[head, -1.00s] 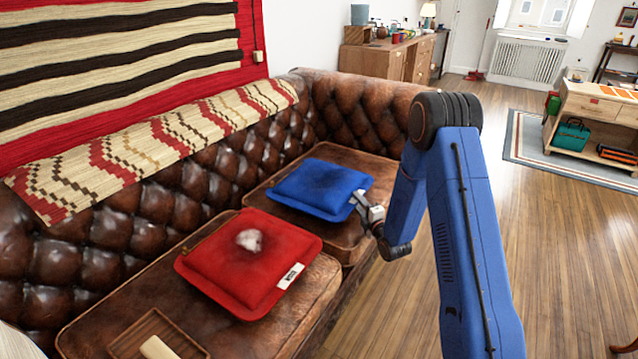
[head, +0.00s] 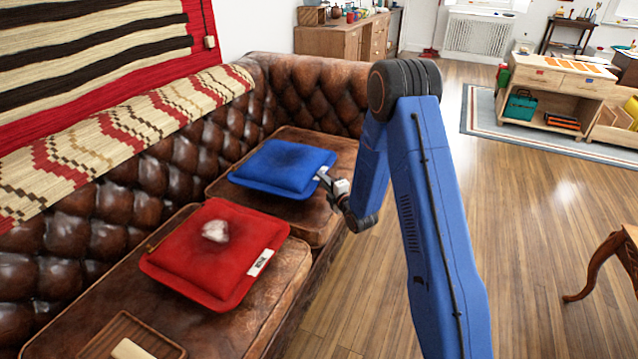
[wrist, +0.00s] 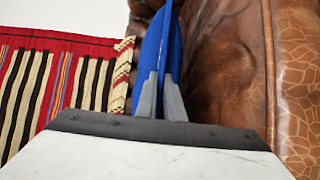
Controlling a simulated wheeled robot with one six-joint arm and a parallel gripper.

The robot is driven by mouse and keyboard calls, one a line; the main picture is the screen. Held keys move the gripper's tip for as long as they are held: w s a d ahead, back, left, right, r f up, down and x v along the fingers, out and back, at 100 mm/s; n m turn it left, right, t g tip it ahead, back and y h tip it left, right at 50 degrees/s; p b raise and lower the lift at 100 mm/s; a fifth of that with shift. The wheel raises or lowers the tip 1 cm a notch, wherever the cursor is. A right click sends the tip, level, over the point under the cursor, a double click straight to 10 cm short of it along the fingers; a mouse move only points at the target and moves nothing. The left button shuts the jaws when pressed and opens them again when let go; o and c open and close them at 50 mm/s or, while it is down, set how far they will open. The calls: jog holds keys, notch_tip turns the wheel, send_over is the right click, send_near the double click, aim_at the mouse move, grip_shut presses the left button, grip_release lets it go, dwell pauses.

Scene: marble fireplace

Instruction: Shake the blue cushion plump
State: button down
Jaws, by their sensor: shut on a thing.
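The blue cushion (head: 283,165) is square and lies about level over the far leather seat of the sofa. I cannot tell whether it touches the seat. My gripper (head: 323,176) is shut on its right edge in the head view. In the wrist view the two grey fingers (wrist: 160,100) pinch the blue cushion (wrist: 152,45), which shows edge-on as a thin blue strip. The fingers hide the gripped part of the edge.
A red cushion (head: 205,262) with a pale tuft and a white label lies on the near seat. A wooden tray (head: 137,338) sits in front of it. The tufted sofa back (head: 115,190) rises behind both cushions. Wooden floor (head: 530,235) is open to the right.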

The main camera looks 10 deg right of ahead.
notch_tip(320, 180, up, 14)
jog(key=shift+f, duration=0.2)
dwell(0.6)
jog(key=shift+r, duration=3.5)
notch_tip(320, 180, down, 7)
jog(key=shift+s, duration=0.1)
